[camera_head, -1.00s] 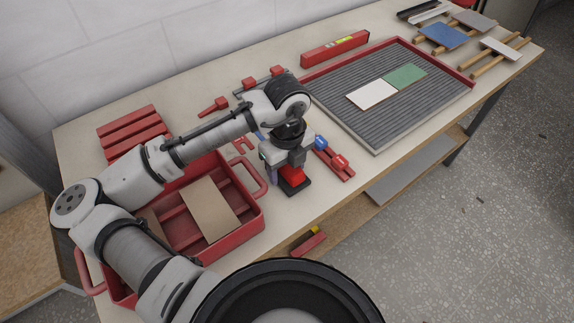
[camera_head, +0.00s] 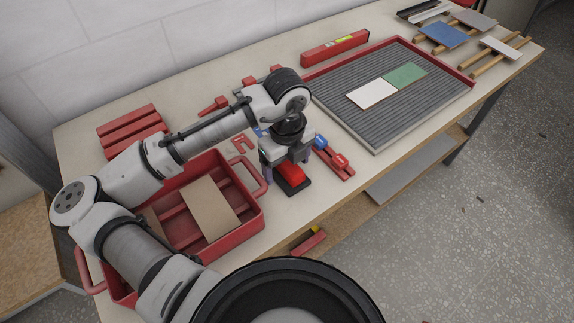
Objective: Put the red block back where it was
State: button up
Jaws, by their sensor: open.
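The red block (camera_head: 289,172) sits on a small black base (camera_head: 294,188) near the front edge of the workbench, right of the red toolbox. My gripper (camera_head: 287,172) is open, just above and around the block, with a finger showing on its left side. The gripper body hides the block's rear part, and I cannot tell whether the fingers touch it.
The red toolbox (camera_head: 256,214) with a brown board (camera_head: 210,208) stands left of my gripper. A red rail with blue and red pieces (camera_head: 336,160) lies close on the right. A ribbed grey tray (camera_head: 375,137) holds white and green tiles. Red bars (camera_head: 130,128) lie at back left.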

aim_at(287, 162)
notch_tip(287, 162, up, 11)
jog(key=shift+b, duration=0.3)
